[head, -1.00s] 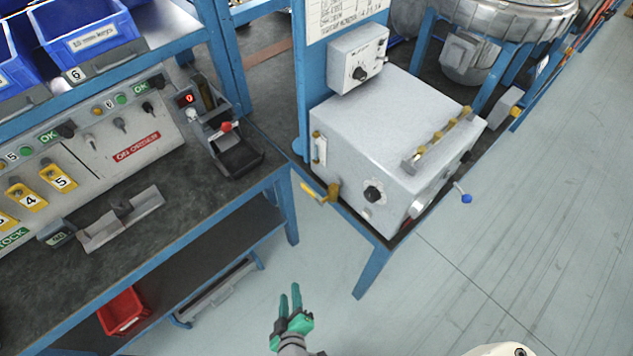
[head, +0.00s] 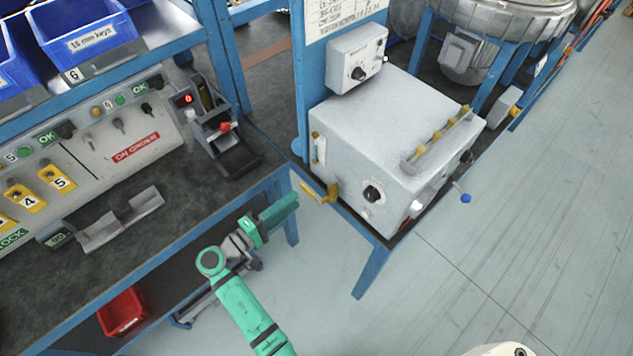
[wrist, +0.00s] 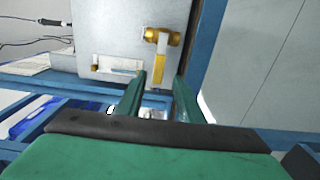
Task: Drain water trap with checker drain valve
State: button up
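The checker is a grey box (head: 395,150) on the blue-framed bench. A brass drain valve with a yellow handle (head: 322,193) is low at its near left corner. The valve (wrist: 162,42) also shows in the wrist view, just beyond the fingertips, its yellow lever pointing towards them. My gripper (head: 292,207) has green fingers and is left of and slightly below the valve, apart from it. In the wrist view my gripper (wrist: 160,88) is open, with nothing between its fingers.
A blue-knobbed lever (head: 465,198) sticks out at the checker's right side. The left bench (head: 110,215) and its leg are close to my gripper. A red bin (head: 123,312) is on the lower shelf. The floor (head: 480,285) in front is clear.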

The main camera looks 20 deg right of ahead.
aim_at(326, 175)
jog(key=x, duration=1)
jog(key=shift+w+d+r, duration=0.1)
jog(key=shift+w+d, duration=0.05)
jog(key=shift+d, duration=0.2)
grip_shut()
